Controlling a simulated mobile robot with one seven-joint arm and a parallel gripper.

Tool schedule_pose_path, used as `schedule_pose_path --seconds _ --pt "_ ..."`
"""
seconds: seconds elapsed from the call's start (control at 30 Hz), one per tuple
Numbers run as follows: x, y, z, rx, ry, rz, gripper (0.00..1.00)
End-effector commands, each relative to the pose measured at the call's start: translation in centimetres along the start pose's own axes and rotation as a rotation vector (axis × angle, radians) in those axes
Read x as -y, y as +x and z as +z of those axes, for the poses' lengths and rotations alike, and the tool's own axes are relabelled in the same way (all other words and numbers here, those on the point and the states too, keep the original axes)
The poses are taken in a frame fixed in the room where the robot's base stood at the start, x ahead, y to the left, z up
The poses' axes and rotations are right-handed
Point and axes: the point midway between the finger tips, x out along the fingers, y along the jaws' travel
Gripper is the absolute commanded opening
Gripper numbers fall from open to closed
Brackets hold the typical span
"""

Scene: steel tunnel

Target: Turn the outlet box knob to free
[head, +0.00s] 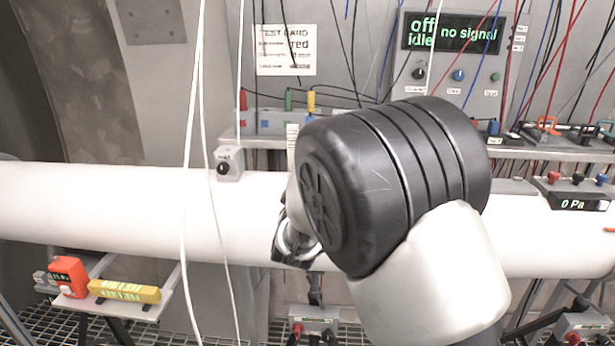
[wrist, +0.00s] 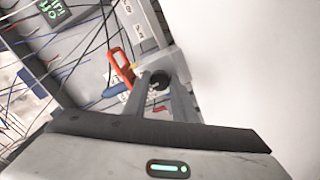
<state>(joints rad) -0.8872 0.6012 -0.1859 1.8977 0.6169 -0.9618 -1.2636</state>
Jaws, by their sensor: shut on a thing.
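In the wrist view a black round knob (wrist: 159,79) sits on a small light grey box (wrist: 176,60) beside the large white pipe (wrist: 245,60). My gripper (wrist: 161,88) has its two grey fingers on either side of this knob, shut on it. The fingertips partly cover the knob, so its pointer and any markings cannot be read. In the head view my arm's black joint and pale link hide my fingertips and the gripped knob.
An orange clamp (wrist: 121,66) and a blue item (wrist: 116,90) lie close to the fingers. The white pipe (head: 110,205) runs across the head view. A small knob box (head: 229,163) sits on it at left. A panel (head: 455,62) reads "off", "idle", "no signal". Thin cables hang all around.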

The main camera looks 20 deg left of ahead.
Motion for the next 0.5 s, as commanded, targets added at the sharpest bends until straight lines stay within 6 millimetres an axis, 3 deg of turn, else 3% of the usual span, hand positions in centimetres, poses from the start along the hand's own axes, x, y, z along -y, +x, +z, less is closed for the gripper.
schedule_pose_path --seconds 0.2,0.23,0.3,0.33,0.5 --pt "0.09 -0.02 0.11 0.002 -0.002 -0.002 0.02" --pt "0.1 -0.02 0.12 0.002 -0.002 -0.002 0.28" --pt "0.08 -0.01 0.11 0.002 -0.002 -0.002 0.4" --pt "0.08 -0.01 0.1 0.001 -0.001 -0.001 0.43" --pt "0.03 0.0 0.06 0.001 0.0 -0.001 0.43"
